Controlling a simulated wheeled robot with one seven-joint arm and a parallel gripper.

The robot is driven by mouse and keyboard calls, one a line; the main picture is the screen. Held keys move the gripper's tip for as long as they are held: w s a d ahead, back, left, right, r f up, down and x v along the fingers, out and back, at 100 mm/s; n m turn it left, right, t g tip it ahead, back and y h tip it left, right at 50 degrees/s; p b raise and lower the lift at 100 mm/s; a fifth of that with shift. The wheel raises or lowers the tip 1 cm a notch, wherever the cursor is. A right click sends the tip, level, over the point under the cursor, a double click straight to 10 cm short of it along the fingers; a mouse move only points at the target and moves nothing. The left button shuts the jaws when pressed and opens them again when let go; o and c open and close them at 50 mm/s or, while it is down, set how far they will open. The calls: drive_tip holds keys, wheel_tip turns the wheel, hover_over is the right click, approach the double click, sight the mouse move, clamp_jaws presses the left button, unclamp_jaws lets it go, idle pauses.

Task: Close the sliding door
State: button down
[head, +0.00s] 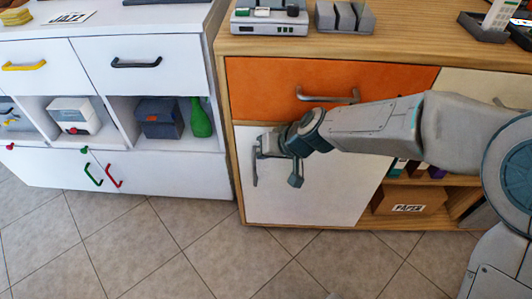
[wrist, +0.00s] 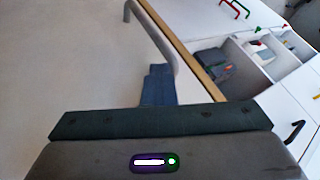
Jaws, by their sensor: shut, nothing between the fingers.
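The white sliding door (head: 310,185) covers the lower left part of the wooden cabinet, and the compartment right of it is open. It also fills the left of the wrist view (wrist: 60,60). The door's grey upright handle (head: 255,170) is near its left edge and shows as a curved bar in the wrist view (wrist: 158,50). My gripper (head: 266,143) is at the handle's upper end, in front of the door. In the wrist view its shut blue-grey fingers (wrist: 158,85) are close beside the handle. I cannot tell whether they touch it.
An orange drawer (head: 260,85) with a grey handle is above the door. A white cabinet (head: 180,175) stands to the left. The tiled floor (head: 150,250) in front is clear.

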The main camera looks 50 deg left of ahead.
drive_tip(key=shift+s+a+r, duration=0.15)
drive_tip(key=shift+s+a, duration=0.05)
drive_tip(key=w+d+r+p, duration=0.1)
drive_tip(key=w+d+r, duration=0.4)
drive_tip(key=d, duration=0.3)
drive_tip(key=shift+w+d+r+p, duration=0.25)
drive_tip(key=shift+d+r+p, duration=0.1)
drive_tip(key=shift+r, duration=0.55)
drive_tip(key=shift+r, duration=0.1)
drive_tip(key=w+d+r+m+t+h+p, duration=0.2)
drive_tip(key=w+d+r+m+p, duration=0.15)
drive_tip(key=d+r+p, duration=0.75)
drive_tip(key=w+d+r+m+t+h+p, duration=0.2)
drive_tip(key=w+d+r+p, duration=0.45)
drive_tip(key=d, duration=0.65)
drive_tip(key=s+d+r+m+h+p, duration=0.1)
drive_tip(key=s+d+r+m+p, duration=0.1)
drive_tip(key=d+r+p, duration=0.3)
drive_tip(key=s+d+r+m+h+p, duration=0.1)
drive_tip(key=s+d+r+m+p, duration=0.2)
drive_tip(key=d+r+p, duration=0.3)
drive_tip(key=s+d+r+m+t+h+p, duration=0.1)
drive_tip(key=s+d+r+m+p, duration=0.1)
drive_tip(key=d+r+p, duration=0.3)
drive_tip(key=s+d+r, duration=0.1)
drive_tip(key=d+r, duration=0.2)
drive_tip(key=d, duration=0.3)
drive_tip(key=shift+d+r, duration=0.35)
